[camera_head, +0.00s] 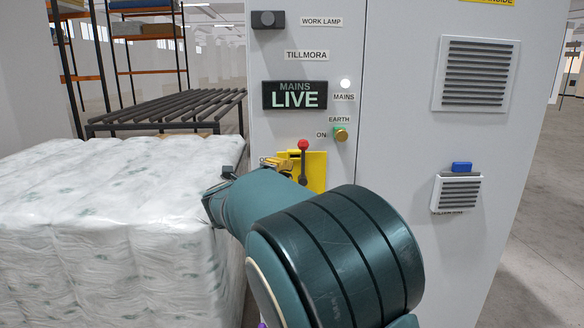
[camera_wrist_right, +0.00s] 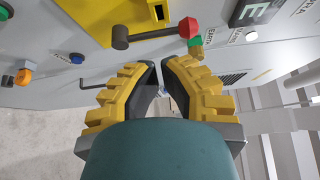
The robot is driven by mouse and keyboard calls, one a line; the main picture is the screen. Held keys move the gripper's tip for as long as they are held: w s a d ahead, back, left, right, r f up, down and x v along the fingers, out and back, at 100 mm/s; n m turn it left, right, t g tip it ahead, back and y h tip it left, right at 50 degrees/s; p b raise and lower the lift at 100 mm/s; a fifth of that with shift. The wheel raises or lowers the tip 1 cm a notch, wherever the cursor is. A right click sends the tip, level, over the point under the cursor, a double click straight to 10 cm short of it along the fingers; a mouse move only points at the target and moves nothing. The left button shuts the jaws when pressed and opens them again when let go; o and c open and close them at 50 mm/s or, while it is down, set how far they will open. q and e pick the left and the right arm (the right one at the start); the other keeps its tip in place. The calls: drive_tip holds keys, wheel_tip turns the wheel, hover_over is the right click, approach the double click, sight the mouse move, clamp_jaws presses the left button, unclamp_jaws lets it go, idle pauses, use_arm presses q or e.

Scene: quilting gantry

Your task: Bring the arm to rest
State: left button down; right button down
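My right arm (camera_head: 335,255) reaches in from the bottom, its teal and black links covering the lower middle of the head view. Its yellow fingers (camera_head: 285,163) show just left of the red-knobbed lever (camera_head: 303,146) on the cabinet. In the right wrist view the two fingertips (camera_wrist_right: 160,66) nearly meet, with a thin gap and nothing held. There the lever's red knob (camera_wrist_right: 188,27) is beyond and above the fingertips, apart from them in the picture. Most of the hand is hidden behind the arm in the head view. My left gripper is not in view.
The grey cabinet (camera_head: 400,150) stands close in front, with a lit "MAINS LIVE" sign (camera_head: 295,95), a brass-and-green earth knob (camera_head: 340,134) and a yellow plate (camera_head: 316,170). A wrapped white bale (camera_head: 110,230) is close on the left. Open floor (camera_head: 540,250) lies right.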

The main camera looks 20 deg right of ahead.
drive_tip(key=v, duration=0.5)
wheel_tip(320, 180, down, 27)
drive_tip(key=d+n+y, duration=0.2)
drive_tip(key=n+y, duration=0.5)
drive_tip(key=n, duration=0.7)
drive_tip(key=s+a+f+n+g+y, duration=0.1)
drive_tip(key=s+f+n+g+y, duration=0.2)
drive_tip(key=f, duration=0.4)
drive_tip(key=s+a+f+n+y, duration=0.1)
drive_tip(key=s+f+n+y, duration=0.15)
drive_tip(key=s+f, duration=0.4)
drive_tip(key=s+a+f+n+g+y, duration=0.2)
drive_tip(key=s+f, duration=0.3)
drive_tip(key=s, duration=0.4)
drive_tip(key=s+a+f+n+g+y, duration=0.2)
drive_tip(key=s+a+f+n+g, duration=0.2)
drive_tip(key=s, duration=0.6)
drive_tip(key=shift+s+f+n+g+y, duration=0.35)
drive_tip(key=shift+f+n+g, duration=0.2)
drive_tip(key=shift+f, duration=0.1)
